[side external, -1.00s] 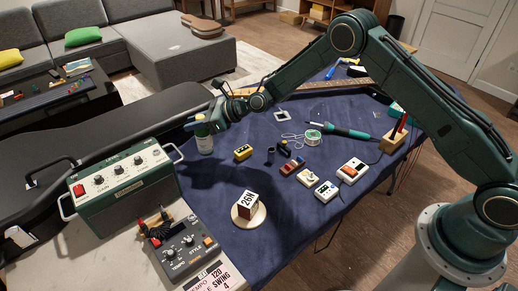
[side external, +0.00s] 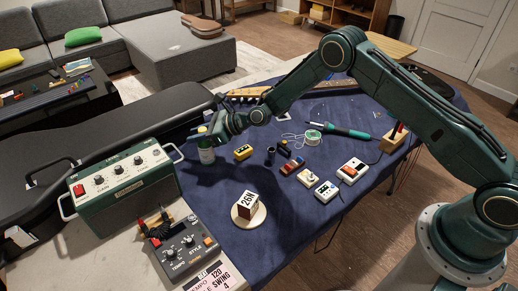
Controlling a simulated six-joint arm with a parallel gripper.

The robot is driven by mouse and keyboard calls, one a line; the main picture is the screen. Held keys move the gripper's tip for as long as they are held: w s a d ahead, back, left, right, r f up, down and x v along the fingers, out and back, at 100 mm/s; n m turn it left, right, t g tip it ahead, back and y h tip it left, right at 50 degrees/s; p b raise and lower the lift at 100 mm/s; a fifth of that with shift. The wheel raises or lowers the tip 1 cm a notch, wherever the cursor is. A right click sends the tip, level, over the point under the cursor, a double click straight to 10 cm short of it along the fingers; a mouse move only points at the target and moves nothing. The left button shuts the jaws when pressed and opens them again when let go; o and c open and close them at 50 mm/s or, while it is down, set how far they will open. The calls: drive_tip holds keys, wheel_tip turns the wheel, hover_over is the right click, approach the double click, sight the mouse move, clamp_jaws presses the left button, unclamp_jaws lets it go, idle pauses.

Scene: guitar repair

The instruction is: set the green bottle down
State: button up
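The fingers and my wrist hide the bottle's top. Its base is close to the cloth; I cannot tell whether it touches.
The green amplifier box (side external: 122,185) stands at the left front of the bottle, and the black guitar case (side external: 110,130) lies behind it. Cloth in front of the bottle is clear up to the block marked 26N (side external: 248,205).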

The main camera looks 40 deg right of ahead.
drive_tip(key=o, duration=0.4)
drive_tip(key=shift+c, duration=0.2)
drive_tip(key=shift+r, duration=0.15)
drive_tip(key=v, duration=1.2)
idle(0.4)
